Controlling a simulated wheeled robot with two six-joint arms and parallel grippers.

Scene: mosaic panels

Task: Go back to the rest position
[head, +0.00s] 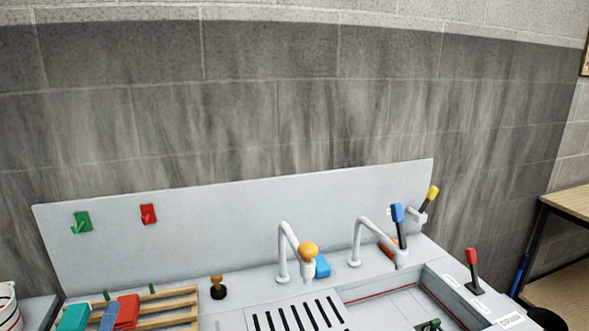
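Neither of my grippers nor my arms show in the head view. The work panel stands below a grey block wall, with an upright light grey back board (240,225). On the board are a green hook (82,222) and a red hook (148,214). Two bent white pipes (288,250) (362,235) rise from the panel. An orange knob (308,249) is by the left pipe, with a blue piece (322,266) beside it. A blue-topped handle (398,214) stands at the right pipe, and a yellow-tipped handle (432,193) is at the board's right end.
A wooden rack (170,303) holds teal (74,317) and red (127,311) pieces at lower left. A red-topped lever (472,262) stands at the right. A dark slotted grille (300,315) is at the bottom middle. A wooden shelf (570,200) stands at far right.

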